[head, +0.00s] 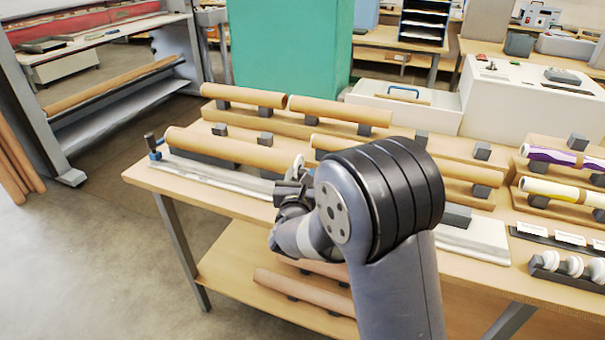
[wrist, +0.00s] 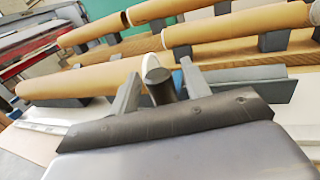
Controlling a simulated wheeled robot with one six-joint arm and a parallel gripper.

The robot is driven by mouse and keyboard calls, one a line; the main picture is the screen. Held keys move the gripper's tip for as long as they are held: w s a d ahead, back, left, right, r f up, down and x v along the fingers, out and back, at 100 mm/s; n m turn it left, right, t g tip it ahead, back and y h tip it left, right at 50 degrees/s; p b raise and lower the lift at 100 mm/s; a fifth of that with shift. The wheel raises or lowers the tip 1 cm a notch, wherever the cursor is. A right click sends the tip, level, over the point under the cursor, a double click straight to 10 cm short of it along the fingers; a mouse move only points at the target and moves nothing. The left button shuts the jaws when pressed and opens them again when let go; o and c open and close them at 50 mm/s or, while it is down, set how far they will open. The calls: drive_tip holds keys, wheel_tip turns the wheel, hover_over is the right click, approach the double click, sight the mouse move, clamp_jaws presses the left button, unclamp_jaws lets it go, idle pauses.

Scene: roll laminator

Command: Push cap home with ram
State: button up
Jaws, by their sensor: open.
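A brown cardboard tube (head: 232,150) lies on a grey support along the left front of the bench. A white round cap (head: 298,163) shows at its right end, beside my gripper (head: 288,192). In the wrist view the tube (wrist: 80,80) runs up to the white cap (wrist: 151,64), which is mostly hidden. A dark cylinder (wrist: 161,88), perhaps the ram's handle, stands between the two grey fingers of my gripper (wrist: 160,84). The fingers are apart; I cannot tell whether they touch it. How far the cap sits in the tube is not clear. A blue fitting (head: 154,148) with a dark handle stands at the tube's left end.
More cardboard tubes (head: 340,111) lie on blocks behind. Purple (head: 548,155) and yellow (head: 550,188) rolls lie at the right, with a rack of white caps (head: 573,266) in front. My arm hides the middle of the bench. The floor (head: 95,255) at the left is clear.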

drive_tip(key=shift+c, duration=0.3)
clamp_jaws()
